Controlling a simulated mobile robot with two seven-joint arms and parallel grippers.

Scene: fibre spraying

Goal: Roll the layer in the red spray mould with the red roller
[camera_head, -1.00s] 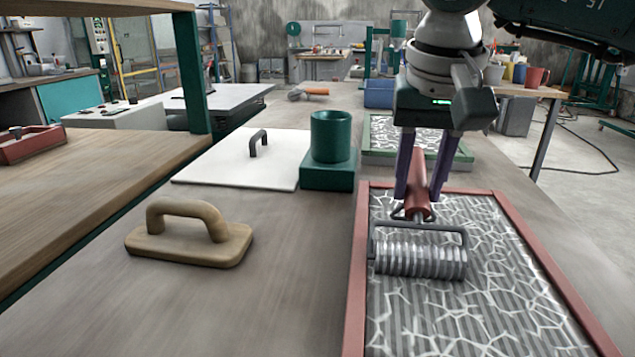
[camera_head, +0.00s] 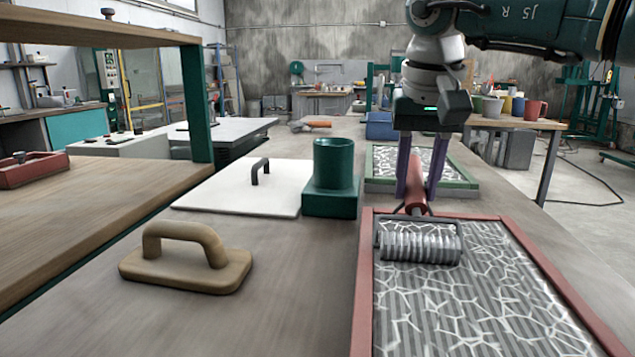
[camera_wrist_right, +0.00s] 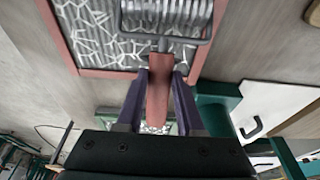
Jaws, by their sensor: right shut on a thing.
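The red spray mould (camera_head: 365,285) lies on the bench at the lower right, its red rim around a grey ribbed bed with a web of white fibres (camera_head: 480,310). My right gripper (camera_head: 417,195) is above the mould's far edge and is shut on the red handle of the red roller (camera_head: 420,246). The roller's grey ribbed drum lies over the far left part of the layer; I cannot tell whether it touches. The right wrist view shows the red handle (camera_wrist_right: 158,100) between the purple fingers and the drum (camera_wrist_right: 165,17) over the fibres. My left gripper is not in view.
A green-rimmed mould (camera_head: 455,184) lies behind the red one. A green cup-like holder (camera_head: 331,190) stands left of it, beside a white board (camera_head: 225,188) with a dark handle. A wooden float (camera_head: 185,262) lies on the bench at left. Bare bench lies between float and red mould.

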